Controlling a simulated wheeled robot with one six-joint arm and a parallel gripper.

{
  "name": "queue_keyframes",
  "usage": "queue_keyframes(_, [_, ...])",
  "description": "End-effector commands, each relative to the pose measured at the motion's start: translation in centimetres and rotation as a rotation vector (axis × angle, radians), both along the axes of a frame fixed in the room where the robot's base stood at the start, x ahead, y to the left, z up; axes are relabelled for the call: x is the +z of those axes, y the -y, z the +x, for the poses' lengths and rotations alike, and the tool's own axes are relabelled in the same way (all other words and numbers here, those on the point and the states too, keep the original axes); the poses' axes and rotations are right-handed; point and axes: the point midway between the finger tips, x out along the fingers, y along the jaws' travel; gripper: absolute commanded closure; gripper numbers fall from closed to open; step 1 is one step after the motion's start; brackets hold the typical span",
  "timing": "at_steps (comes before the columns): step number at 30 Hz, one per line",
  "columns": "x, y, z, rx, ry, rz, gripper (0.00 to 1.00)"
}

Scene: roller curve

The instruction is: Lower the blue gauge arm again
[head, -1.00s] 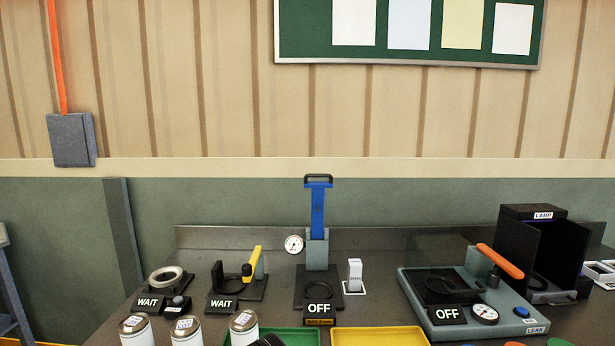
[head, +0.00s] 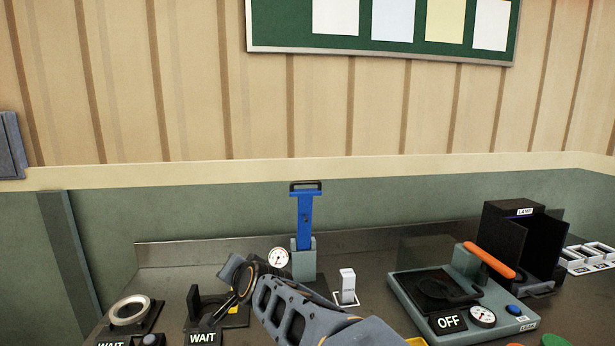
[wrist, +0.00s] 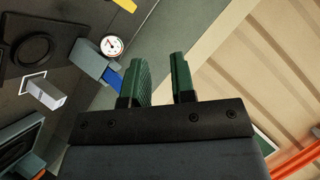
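The blue gauge arm (head: 304,220) stands upright in its grey bracket (head: 303,262), with a dark handle loop at its top. In the wrist view a short part of the blue arm (wrist: 113,78) shows beside the bracket (wrist: 91,66); my gripper hides the rest. The round white dial (head: 278,258) is left of the bracket and also shows in the wrist view (wrist: 112,46). My gripper (wrist: 161,76) has two green fingers apart with an empty gap. In the head view my arm covers the gauge's base plate and sign.
Further right are a grey station with an orange lever (head: 488,261) and a dark lamp box (head: 524,246). Ring (head: 130,311) and WAIT stations are at the left. A low metal ledge runs along the wall behind.

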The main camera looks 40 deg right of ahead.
Motion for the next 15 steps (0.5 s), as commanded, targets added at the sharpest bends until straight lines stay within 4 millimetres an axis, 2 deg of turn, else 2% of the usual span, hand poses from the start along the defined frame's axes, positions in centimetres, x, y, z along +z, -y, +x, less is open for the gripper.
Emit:
queue_keyframes(1, [3.0, 2.2, 2.1, -0.124, 0.099, 0.079, 0.76])
queue_keyframes(3, [6.0, 5.4, 4.1, -0.292, 0.244, 0.187, 0.76])
queue_keyframes(6, [9.1, 9.9, 5.5, -0.513, 0.418, 0.314, 0.76])
queue_keyframes(10, [11.1, 14.3, 5.7, -0.734, 0.584, 0.424, 0.76])
queue_keyframes(15, [12.1, 17.4, 5.4, -0.895, 0.700, 0.492, 0.76])
